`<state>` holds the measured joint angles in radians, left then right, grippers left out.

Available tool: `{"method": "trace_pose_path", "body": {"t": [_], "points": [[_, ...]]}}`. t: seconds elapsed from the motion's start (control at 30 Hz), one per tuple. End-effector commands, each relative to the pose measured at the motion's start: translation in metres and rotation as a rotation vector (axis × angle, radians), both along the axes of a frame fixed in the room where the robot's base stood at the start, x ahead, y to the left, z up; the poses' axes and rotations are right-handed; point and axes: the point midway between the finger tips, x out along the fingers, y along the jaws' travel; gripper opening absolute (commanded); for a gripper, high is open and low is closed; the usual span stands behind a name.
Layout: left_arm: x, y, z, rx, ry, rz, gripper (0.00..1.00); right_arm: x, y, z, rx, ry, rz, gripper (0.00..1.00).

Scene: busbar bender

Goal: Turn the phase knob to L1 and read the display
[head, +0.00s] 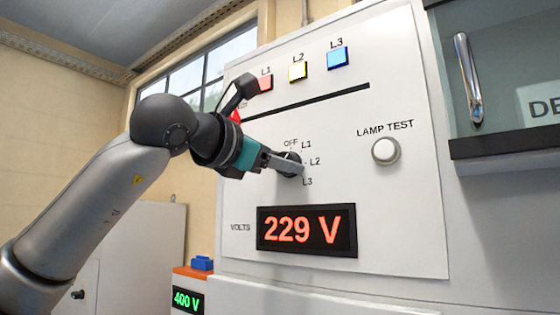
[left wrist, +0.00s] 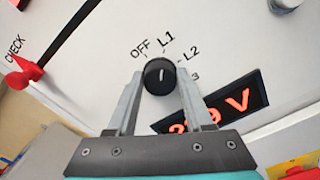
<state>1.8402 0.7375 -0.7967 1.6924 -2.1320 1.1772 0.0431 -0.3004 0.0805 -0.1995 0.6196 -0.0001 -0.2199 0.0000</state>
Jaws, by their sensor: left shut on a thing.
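The phase knob (left wrist: 160,76) is a black round knob on the white panel, with labels OFF, L1, L2 and L3 around it. Its short white mark points up toward L1 in the left wrist view. My left gripper (head: 293,166) is shut on the knob, with one finger on each side of it. In the head view the fingers partly cover the knob (head: 289,156). The voltage display (head: 306,230) reads 229 V in red digits. In the left wrist view the display (left wrist: 241,104) is partly hidden by a finger. My right gripper is not in view.
A LAMP TEST button (head: 386,150) is right of the knob. A red pointer (left wrist: 20,82) near CHECK is at the left. A green 400 V display (head: 187,300) stands lower left.

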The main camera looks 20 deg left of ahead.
Motion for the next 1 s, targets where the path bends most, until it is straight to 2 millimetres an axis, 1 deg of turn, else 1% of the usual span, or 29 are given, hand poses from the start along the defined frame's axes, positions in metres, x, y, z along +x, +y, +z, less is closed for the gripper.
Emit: {"method": "trace_pose_path", "body": {"t": [0.23,0.63,0.67,0.9,1.0], "points": [[-0.0009,-0.0002,0.0019,0.044,-0.022,-0.001,0.00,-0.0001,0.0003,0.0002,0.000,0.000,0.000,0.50],[-0.0011,-0.0003,0.0021,0.048,-0.024,-0.001,0.00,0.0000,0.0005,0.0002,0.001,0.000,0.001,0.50],[-0.0011,-0.0003,0.0021,0.048,-0.024,-0.001,0.55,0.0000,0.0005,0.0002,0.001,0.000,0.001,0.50],[-0.0006,-0.0003,0.0011,0.048,-0.021,-0.001,0.81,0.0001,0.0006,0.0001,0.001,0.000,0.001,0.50],[-0.0005,-0.0003,0.0008,0.048,-0.020,-0.002,0.81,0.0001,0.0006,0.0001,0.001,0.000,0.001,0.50]]}}
